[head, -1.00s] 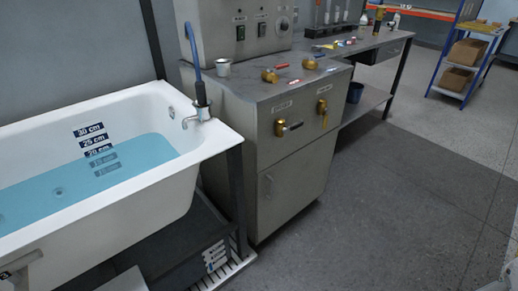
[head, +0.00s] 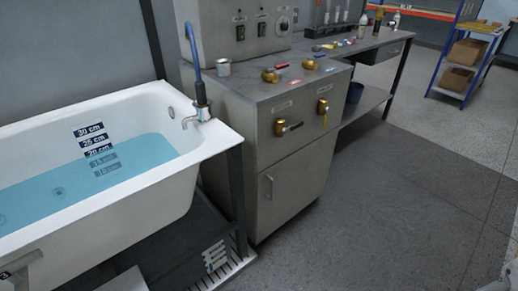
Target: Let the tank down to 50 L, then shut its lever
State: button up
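A white bathtub (head: 190,178) at the left holds blue water (head: 120,163). A depth scale (head: 93,143) on its inner wall reads in cm; the waterline is near the 20 cm mark, with lower marks under water. No litre scale is readable. The grey cabinet (head: 285,170) beside it carries a front valve with a dark handle (head: 288,127) lying sideways and a brass valve lever (head: 323,112) standing upright. Their labels are too small to read. I cannot tell which vessel or lever is the task's tank and lever.
A blue hose (head: 193,45) rises by the tub's spout. A workbench (head: 370,45) and a blue cart (head: 467,50) stand behind. The grey floor (head: 400,200) at right is clear.

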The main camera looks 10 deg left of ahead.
aim_at(326, 118)
jog(key=i+j, duration=0.65)
jog(key=j, duration=0.1)
